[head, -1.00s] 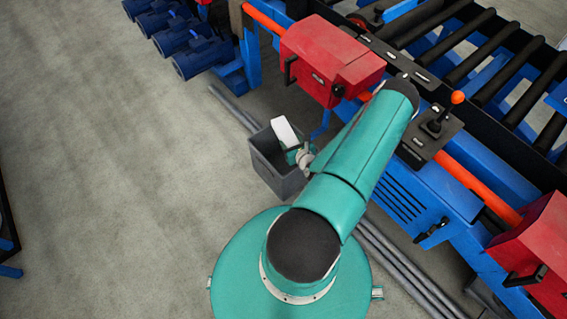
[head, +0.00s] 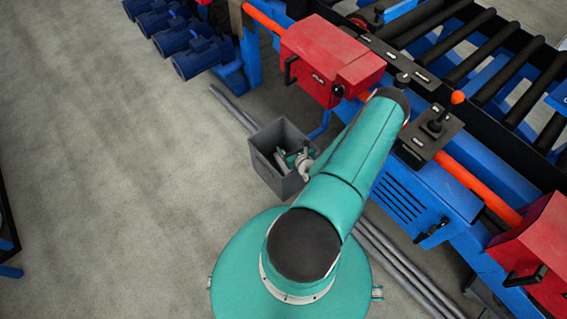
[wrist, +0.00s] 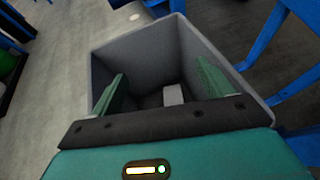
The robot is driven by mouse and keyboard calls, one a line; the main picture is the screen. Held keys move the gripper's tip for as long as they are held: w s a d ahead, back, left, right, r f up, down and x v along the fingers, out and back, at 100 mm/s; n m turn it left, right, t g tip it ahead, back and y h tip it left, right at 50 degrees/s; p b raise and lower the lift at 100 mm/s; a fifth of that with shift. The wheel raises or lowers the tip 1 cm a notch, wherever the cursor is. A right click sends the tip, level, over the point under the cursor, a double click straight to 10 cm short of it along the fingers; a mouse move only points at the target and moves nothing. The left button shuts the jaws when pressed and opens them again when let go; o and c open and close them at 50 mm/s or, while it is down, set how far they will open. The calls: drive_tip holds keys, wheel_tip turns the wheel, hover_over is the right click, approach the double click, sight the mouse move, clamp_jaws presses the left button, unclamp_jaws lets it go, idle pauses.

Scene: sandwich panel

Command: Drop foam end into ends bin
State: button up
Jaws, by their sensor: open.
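The ends bin is an open grey box (head: 284,184) on the floor, left of my arm in the head view. In the wrist view the bin (wrist: 103,80) opens in front of my gripper. The foam end, a small pale block (wrist: 173,94), lies inside at the bottom of the bin. In the head view I cannot make it out clearly. My gripper (wrist: 160,85) is open over the bin mouth, its two green fingers apart with nothing between them. In the head view my gripper (head: 289,160) shows at the bin's opening, partly hidden by my arm.
A blue machine frame with red boxes (head: 331,62), an orange rail (head: 461,176) and black rollers (head: 482,58) stands to the right. Grey pipes (head: 400,268) lie on the floor beside it. Blue motors (head: 202,58) stand at the upper left.

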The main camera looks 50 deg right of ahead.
drive_tip(key=v, duration=1.3)
drive_tip(key=shift+s+a, duration=0.15)
drive_tip(key=shift+s, duration=0.2)
drive_tip(key=shift+r, duration=0.1)
